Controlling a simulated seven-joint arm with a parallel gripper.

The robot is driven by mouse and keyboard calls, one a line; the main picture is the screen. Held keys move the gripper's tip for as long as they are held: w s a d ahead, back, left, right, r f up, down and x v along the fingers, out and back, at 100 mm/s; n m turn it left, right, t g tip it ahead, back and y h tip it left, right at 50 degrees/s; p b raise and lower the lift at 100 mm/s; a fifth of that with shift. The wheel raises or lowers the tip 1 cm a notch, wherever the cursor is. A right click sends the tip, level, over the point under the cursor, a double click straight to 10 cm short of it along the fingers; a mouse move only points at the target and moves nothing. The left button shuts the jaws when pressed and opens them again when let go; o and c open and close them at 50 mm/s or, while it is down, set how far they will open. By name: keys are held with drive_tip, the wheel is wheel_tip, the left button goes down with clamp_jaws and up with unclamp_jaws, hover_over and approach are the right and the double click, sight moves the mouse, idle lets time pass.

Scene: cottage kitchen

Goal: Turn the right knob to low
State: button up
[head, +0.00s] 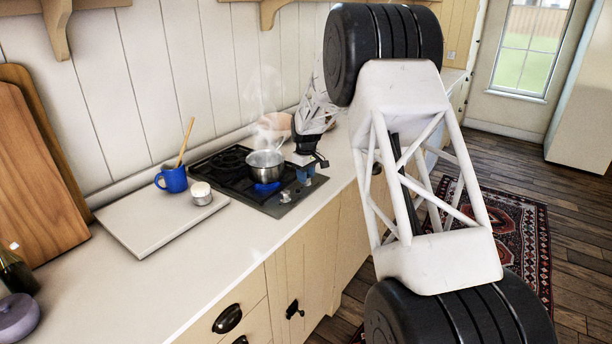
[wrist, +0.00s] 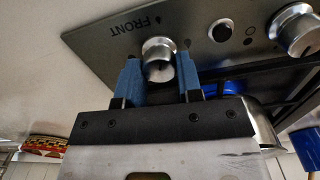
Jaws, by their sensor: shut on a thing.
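The black gas hob (head: 232,172) is set into the counter, with its knobs along the front edge. In the wrist view the right knob (wrist: 158,48), silver and marked FRONT, sits between the blue fingertips of my gripper (wrist: 158,70). The gripper is shut on this knob, one finger on each side; its pointer setting cannot be read. In the head view my gripper (head: 305,174) covers this knob. The other knob (wrist: 296,29) is free; it also shows in the head view (head: 286,197).
Left of the hob, a board (head: 140,226) carries a blue mug (head: 172,180) with a wooden utensil and a small pale-topped container (head: 202,193). A terracotta-coloured bowl (head: 275,122) stands behind my gripper. The near counter (head: 160,287) is mostly clear.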

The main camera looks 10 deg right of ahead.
drive_tip(key=shift+r+n, duration=0.1)
drive_tip(key=shift+n, duration=0.5)
drive_tip(key=o, duration=0.6)
drive_tip(key=shift+o, duration=0.2)
drive_tip(key=shift+r, duration=3.85)
